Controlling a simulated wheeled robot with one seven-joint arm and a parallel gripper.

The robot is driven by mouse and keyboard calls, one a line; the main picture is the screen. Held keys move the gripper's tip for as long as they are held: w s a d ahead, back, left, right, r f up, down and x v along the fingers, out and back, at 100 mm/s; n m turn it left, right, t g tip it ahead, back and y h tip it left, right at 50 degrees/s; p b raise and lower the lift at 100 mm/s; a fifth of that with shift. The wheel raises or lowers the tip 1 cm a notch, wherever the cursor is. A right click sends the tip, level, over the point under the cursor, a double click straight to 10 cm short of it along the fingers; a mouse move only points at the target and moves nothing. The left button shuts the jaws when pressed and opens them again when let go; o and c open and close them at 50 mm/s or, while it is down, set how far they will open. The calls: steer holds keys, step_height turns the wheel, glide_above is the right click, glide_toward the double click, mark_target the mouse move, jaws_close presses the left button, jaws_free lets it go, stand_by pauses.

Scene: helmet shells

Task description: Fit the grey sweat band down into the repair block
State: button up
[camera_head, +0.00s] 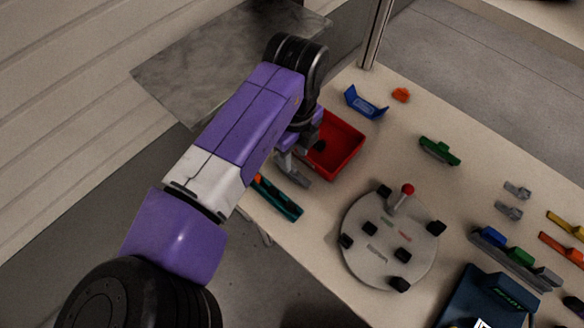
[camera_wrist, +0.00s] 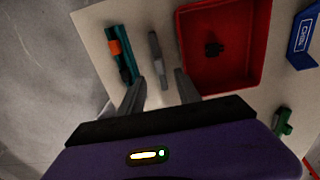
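A narrow grey bar, which looks like the grey sweat band (camera_wrist: 155,48), lies on the table between a teal piece and a red tray. It also shows in the head view (camera_head: 298,174), partly hidden by my gripper. My gripper (camera_wrist: 160,82) is open, its two fingers apart and pointing at the bar's near end. I cannot tell whether they touch it. In the head view my gripper (camera_head: 283,160) is mostly hidden by my arm. I cannot tell for sure which piece is the repair block; a dark blue block (camera_head: 500,292) with a label stands at the lower right.
The red tray (camera_wrist: 258,80) holds a small dark piece (camera_wrist: 213,49). The teal piece with an orange part (camera_wrist: 120,50) lies left of the bar. A round plate (camera_head: 375,222) with black pads and a red-knobbed lever stands mid-table. A rack (camera_head: 520,264) holds coloured pieces.

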steer(key=f, duration=0.4)
steer(key=f+p, duration=0.1)
steer(key=f, duration=0.1)
steer(key=shift+w+a+f, duration=0.1)
steer(key=shift+a+f, duration=0.15)
steer(key=shift+a, duration=0.05)
jaws_close()
